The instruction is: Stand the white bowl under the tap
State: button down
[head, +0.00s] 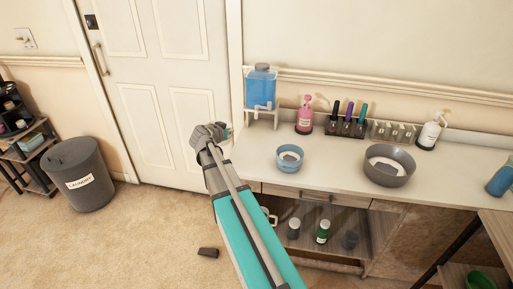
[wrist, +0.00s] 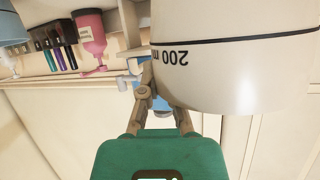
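My gripper (head: 207,135) is up in front of the door, left of the water dispenser. In the wrist view, my gripper (wrist: 160,100) appears shut on the rim of the white bowl (wrist: 230,75), a deep vessel with a black line and a "200 m…" mark. The inner finger's tip is hidden by its wall. The bowl appears upright; I cannot make it out in the head view. The blue-tanked dispenser (head: 261,88) stands on a white stand at the counter's left end, with its tap (head: 268,105) low on the front. The tap also shows, upside down, in the wrist view (wrist: 127,80).
The counter's front left is clear. A laundry bin (head: 80,165) stands left.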

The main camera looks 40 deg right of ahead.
jog(key=s+a+f+m+g+h+b, duration=0.1)
jog(key=s+a+f+m+g+b, duration=0.1)
jog(key=s, duration=0.6)
jog(key=shift+a+f+m+g, duration=0.45)
jog(key=shift+a+m+g, duration=0.25)
jog(key=shift+a+g, duration=0.25)
jog(key=shift+d, duration=0.1)
jog(key=w+d, duration=0.3)
jog(key=d, duration=1.4)
jog(key=shift+d, duration=0.3)
jog(key=shift+b, duration=0.3)
jog(key=shift+f+b, duration=1.75)
jog(key=shift+f, duration=0.05)
jog(key=c, duration=0.8)
grip_release()
